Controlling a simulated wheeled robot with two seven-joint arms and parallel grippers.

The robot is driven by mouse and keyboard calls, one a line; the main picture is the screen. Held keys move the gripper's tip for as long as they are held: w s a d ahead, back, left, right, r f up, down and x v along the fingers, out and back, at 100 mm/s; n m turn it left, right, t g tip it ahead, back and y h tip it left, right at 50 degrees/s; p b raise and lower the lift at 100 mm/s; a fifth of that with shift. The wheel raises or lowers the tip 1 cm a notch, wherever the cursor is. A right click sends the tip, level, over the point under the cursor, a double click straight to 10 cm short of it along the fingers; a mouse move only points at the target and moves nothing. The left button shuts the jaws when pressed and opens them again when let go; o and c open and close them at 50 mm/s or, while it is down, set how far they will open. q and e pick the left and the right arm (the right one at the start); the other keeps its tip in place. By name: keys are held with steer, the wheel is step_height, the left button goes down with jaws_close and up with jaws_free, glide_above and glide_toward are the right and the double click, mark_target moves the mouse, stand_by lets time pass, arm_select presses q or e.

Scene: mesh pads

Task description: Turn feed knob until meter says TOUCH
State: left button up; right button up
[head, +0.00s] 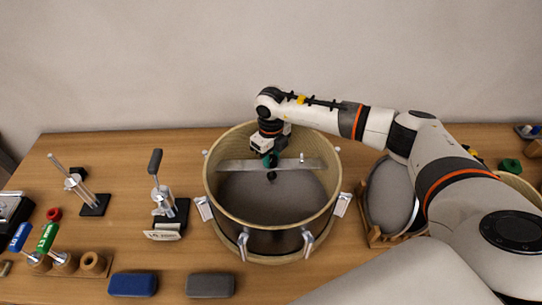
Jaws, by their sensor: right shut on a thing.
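My right gripper (270,158) comes down over the metal bar (235,165) that spans the round wooden-rimmed pan (212,190). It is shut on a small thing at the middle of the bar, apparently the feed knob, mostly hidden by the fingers. A small dark round tip (271,176) shows just below the gripper, in front of the bar. The grey mesh floor (260,205) lies beneath. I cannot make out a meter reading; a dark device (12,207) at the left edge is cut off and may be the meter. My left gripper is not in view.
Two lever clamps (93,203) (165,200) stand left of the pan, with a small label (164,236). Blue (133,285) and grey (210,285) blocks lie in front. A round mesh pad (390,195) leans in a wooden rack (378,240) at right, partly behind my arm.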

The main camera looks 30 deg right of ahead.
steer(key=m+b, duration=0.1)
steer(key=m, duration=0.2)
steer(key=shift+d+m, duration=0.1)
steer(key=shift+m, duration=0.3)
steer(key=shift+r+m+b, duration=0.1)
steer(key=shift+m+b, duration=0.2)
steer(key=shift+m, duration=1.2)
steer(key=shift+w, duration=0.1)
steer(key=o, duration=1)
